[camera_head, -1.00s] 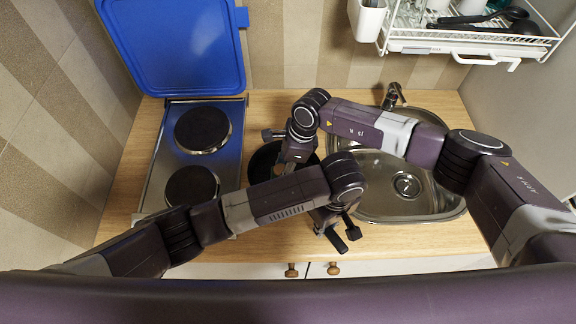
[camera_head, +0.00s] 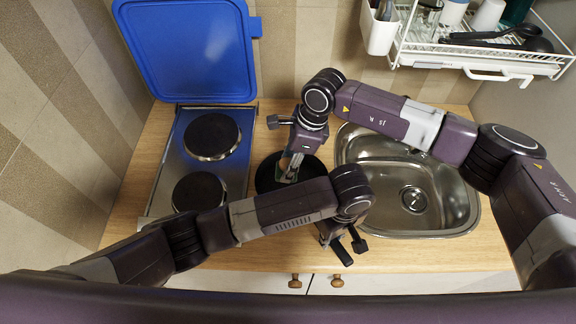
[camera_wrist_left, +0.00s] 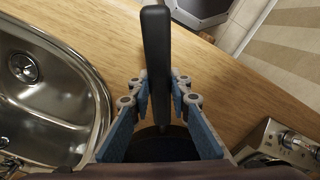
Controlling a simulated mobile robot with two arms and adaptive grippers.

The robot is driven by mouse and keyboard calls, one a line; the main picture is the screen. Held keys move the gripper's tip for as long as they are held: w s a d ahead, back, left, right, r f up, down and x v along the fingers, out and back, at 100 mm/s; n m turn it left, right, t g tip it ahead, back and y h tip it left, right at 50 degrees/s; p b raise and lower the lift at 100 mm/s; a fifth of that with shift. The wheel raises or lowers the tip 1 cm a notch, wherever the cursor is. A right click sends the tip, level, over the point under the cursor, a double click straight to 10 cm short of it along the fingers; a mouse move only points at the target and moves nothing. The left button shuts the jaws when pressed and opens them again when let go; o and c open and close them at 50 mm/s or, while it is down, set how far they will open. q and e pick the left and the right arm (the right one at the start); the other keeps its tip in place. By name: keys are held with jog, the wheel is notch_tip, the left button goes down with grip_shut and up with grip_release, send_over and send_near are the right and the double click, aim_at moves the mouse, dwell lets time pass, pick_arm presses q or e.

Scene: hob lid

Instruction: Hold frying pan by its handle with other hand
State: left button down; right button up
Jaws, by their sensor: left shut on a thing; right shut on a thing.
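The black frying pan (camera_head: 268,178) sits on the wooden counter between hob and sink, partly hidden by my arms. Its black handle (camera_wrist_left: 156,60) runs up the left wrist view. My left gripper (camera_wrist_left: 160,98) has its fingers on both sides of the handle and is shut on it. In the head view my left gripper (camera_head: 340,240) is partly hidden by its own wrist. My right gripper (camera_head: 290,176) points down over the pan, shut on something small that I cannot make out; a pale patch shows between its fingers.
The hob (camera_head: 165,178) with two dark plates stands left of the pan, its blue lid (camera_head: 188,50) raised against the wall. The sink (camera_head: 455,215) lies to the right. A white dish rack (camera_head: 480,60) hangs at the upper right. The counter's front strip (camera_head: 235,258) is clear.

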dwell(0.3)
pick_arm(q)
jog(key=c, duration=1.7)
grip_release()
jog(key=shift+r, duration=6)
